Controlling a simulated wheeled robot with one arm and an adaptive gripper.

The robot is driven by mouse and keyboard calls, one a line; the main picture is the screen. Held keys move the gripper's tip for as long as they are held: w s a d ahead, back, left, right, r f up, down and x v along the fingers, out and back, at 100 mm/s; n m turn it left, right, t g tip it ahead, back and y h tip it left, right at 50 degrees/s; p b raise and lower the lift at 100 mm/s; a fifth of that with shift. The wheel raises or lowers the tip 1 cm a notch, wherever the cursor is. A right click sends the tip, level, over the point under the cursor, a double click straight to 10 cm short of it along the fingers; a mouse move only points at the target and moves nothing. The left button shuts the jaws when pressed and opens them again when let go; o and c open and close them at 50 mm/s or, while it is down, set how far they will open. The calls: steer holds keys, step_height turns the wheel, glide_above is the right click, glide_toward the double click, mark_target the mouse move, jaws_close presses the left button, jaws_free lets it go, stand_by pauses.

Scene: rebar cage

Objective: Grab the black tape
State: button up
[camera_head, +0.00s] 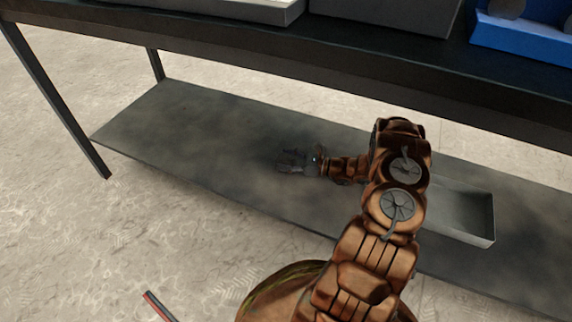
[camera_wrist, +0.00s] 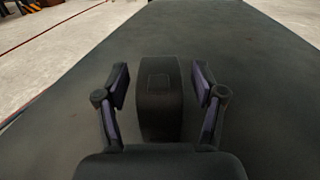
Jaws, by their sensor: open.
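A black, block-like thing (camera_wrist: 160,95), which I take for the black tape, is in the middle of the wrist view, over the dark lower shelf (camera_head: 200,130). Its round shape or hole does not show. My gripper (camera_wrist: 160,74) is open, one finger on each side of it, with visible gaps on both sides. In the head view my gripper (camera_head: 292,160) is low over the middle of the lower shelf. There the tape cannot be told apart from the dark fingers.
A grey open tray (camera_head: 465,212) sits on the lower shelf to the right, partly behind my arm. The dark upper tabletop (camera_head: 330,55) hangs above, with a blue bin (camera_head: 520,40) on it. A table leg (camera_head: 55,95) stands at left. The shelf's left part is clear.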

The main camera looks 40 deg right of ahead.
jaws_close()
stand_by(0.6)
